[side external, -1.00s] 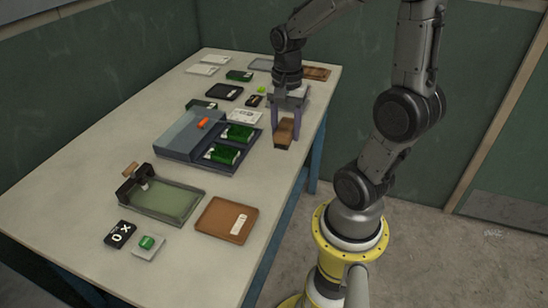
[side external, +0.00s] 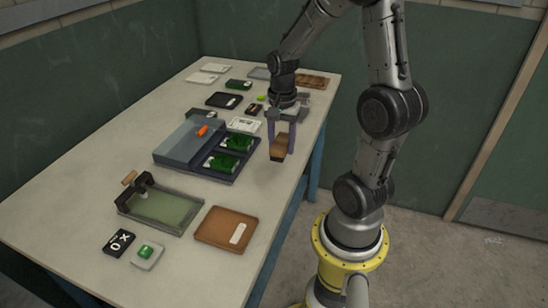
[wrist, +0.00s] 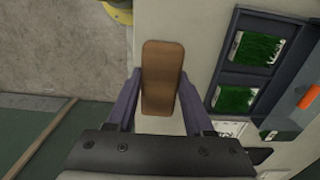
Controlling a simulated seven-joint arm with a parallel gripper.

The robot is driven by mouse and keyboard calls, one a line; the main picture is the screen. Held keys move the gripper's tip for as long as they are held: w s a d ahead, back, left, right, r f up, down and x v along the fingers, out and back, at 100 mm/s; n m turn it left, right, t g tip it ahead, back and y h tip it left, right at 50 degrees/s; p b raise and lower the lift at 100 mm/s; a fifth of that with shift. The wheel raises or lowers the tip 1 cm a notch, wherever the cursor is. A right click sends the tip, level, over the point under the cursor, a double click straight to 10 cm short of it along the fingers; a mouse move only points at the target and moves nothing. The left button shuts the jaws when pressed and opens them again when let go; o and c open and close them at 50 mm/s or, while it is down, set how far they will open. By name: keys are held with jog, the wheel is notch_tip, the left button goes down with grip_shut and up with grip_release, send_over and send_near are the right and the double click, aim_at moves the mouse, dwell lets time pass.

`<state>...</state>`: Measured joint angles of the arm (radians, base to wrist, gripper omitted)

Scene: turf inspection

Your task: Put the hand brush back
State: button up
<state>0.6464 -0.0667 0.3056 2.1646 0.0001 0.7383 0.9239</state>
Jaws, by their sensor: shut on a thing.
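The hand brush (side external: 278,149) is a brown wooden block with a rounded top, seen end-on from above in the wrist view (wrist: 162,78). My gripper (side external: 279,138) is shut on it, with one purple finger on each side; the fingers also flank it in the wrist view (wrist: 160,95). The brush is above the right edge of the table, right of the case with green pads. Its underside and any bristles are hard to make out. A brown tray with a pale label (side external: 214,232) lies flat at the near right.
An open grey case (side external: 171,155) holds green pads (side external: 222,163) and has an orange item (side external: 202,131) on top. A green-floored tray with a clamp (side external: 163,207) stands near left. Small cards and trays fill the back. Bare tabletop (side external: 75,205) lies at left.

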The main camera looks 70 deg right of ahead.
send_over(274, 167)
notch_tip(274, 167, down, 4)
jog(key=shift+f, duration=1.7)
jog(key=shift+f, duration=0.15)
jog(key=o, duration=1.2)
